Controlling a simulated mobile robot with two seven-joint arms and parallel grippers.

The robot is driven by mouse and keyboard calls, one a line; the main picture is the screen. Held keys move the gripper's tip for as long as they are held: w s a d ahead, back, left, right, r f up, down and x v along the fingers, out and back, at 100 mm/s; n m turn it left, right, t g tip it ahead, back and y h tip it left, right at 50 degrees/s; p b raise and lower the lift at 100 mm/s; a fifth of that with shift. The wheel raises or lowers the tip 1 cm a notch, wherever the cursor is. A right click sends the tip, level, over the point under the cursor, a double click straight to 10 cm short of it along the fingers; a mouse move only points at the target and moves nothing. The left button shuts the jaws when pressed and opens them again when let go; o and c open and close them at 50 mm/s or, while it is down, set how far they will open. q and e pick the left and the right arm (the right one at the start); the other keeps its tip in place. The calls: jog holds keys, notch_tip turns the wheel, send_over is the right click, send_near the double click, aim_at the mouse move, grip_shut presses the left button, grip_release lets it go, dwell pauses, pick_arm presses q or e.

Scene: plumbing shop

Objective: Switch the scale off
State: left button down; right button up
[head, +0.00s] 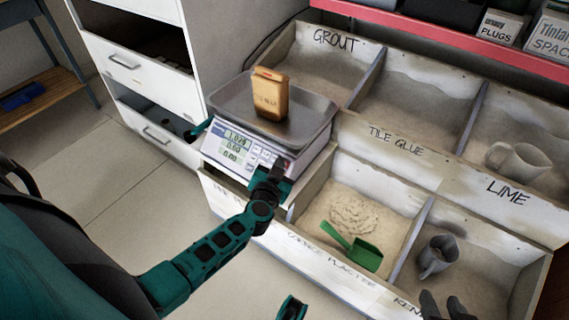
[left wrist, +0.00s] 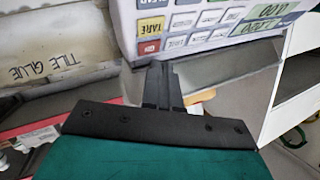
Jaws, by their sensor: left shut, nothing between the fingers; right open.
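The white scale (head: 268,152) stands on the edge of the bins, with lit green readouts (head: 234,142) showing digits. A brown package (head: 270,93) stands upright on its steel pan (head: 305,123). My left gripper (head: 270,172) is shut and empty, just in front of the right part of the scale's keypad. In the left wrist view its closed fingertips (left wrist: 160,66) are near the lower edge of the scale's panel, by a red button (left wrist: 148,47) and a yellow TARE button (left wrist: 151,27). I cannot tell whether they touch. My right gripper (head: 444,309) is open, low at the bottom edge.
Labelled bins of powder surround the scale's right side. A green scoop (head: 362,254) lies in a front bin, a grey jug (head: 437,255) in another and a pale jug (head: 518,160) in the LIME bin. A white drawer cabinet (head: 150,75) stands left; the floor (head: 120,165) is clear.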

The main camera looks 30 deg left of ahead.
pick_arm(q)
jog(key=shift+w+f, duration=0.25)
jog(key=shift+w, duration=0.05)
jog(key=shift+w+f, duration=0.15)
pick_arm(e)
jog(key=shift+f, duration=0.1)
dwell(0.4)
pick_arm(q)
jog(key=shift+s+r+p, duration=0.45)
jog(key=shift+s+p, duration=0.05)
jog(key=shift+p, duration=0.25)
pick_arm(e)
jog(key=shift+r, duration=0.85)
pick_arm(q)
jog(key=s+r+p, duration=0.4)
jog(key=p, duration=0.2)
jog(key=shift+s+a+r, duration=0.15)
pick_arm(e)
jog(key=r, duration=0.2)
jog(key=d+r, duration=0.1)
jog(key=r, duration=0.1)
jog(key=shift+s+d, duration=0.1)
jog(key=shift+s, duration=0.2)
